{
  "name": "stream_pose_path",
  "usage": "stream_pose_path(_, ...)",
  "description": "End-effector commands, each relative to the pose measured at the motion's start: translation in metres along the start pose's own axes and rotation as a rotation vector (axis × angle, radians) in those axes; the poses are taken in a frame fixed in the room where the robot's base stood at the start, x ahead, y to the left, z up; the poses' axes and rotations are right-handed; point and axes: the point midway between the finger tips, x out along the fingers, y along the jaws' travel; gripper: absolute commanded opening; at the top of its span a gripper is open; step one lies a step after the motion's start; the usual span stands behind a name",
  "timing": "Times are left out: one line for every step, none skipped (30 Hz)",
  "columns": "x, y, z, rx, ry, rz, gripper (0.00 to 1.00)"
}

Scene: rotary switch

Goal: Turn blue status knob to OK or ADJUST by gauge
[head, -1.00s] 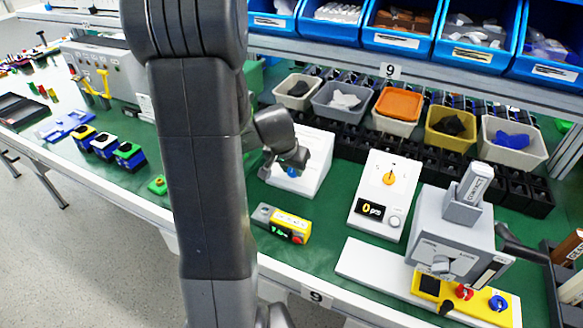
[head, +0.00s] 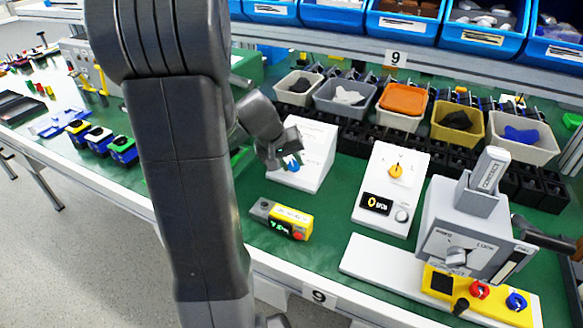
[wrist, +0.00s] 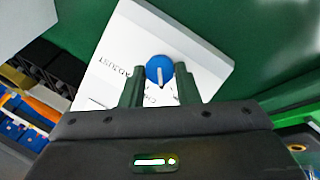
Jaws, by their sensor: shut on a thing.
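The blue knob (head: 293,164) sits on the sloping face of a white box (head: 314,152), left of centre on the bench. In the wrist view the round blue knob (wrist: 160,70) has a pale pointer line, and the white panel (wrist: 115,48) has "ADJUST" printed left of it. Another label below the knob is partly hidden by the fingers. My gripper (head: 282,158) is at the knob, and in the wrist view its two dark fingers (wrist: 160,82) stand on either side of it, shut on it. No gauge is clearly identifiable.
A white unit (head: 390,190) with an orange knob stands to the right, then a grey press (head: 465,235). Bins (head: 400,105) line the back. Green bench shows between the devices.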

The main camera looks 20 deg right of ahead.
Motion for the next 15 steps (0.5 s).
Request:
stream_pose_path(0.0033, -0.0025, 0.0009, -0.039, 0.001, 0.012, 0.06)
stream_pose_path(0.0033, -0.0026, 0.001, -0.064, 0.001, 0.02, 0.06)
stream_pose_path(0.0031, -0.0027, 0.0011, -0.097, 0.001, 0.031, 0.06)
stream_pose_path(0.0029, -0.0029, 0.0011, -0.12, 0.001, 0.038, 0.06)
stream_pose_path(0.0027, -0.0031, 0.0009, -0.143, 0.001, 0.045, 0.06)
stream_pose_path(0.0025, -0.0034, 0.0008, -0.172, 0.002, 0.054, 0.06)
stream_pose_path(0.0024, -0.0035, 0.0009, -0.193, 0.001, 0.061, 0.06)
stream_pose_path(0.0022, -0.0036, 0.0009, -0.214, 0.001, 0.067, 0.06)
stream_pose_path(0.0021, -0.0037, 0.0009, -0.239, 0.001, 0.076, 0.06)
stream_pose_path(0.0021, -0.0038, 0.001, -0.257, 0.001, 0.081, 0.06)
stream_pose_path(0.002, -0.0039, 0.001, -0.272, 0.001, 0.086, 0.06)
stream_pose_path(0.0019, -0.0039, 0.0009, -0.294, 0.001, 0.093, 0.06)
stream_pose_path(0.0018, -0.0039, 0.0009, -0.308, 0.001, 0.097, 0.06)
stream_pose_path(0.0017, -0.004, 0.0009, -0.321, 0.001, 0.101, 0.06)
stream_pose_path(0.0016, -0.004, 0.001, -0.336, 0.001, 0.106, 0.06)
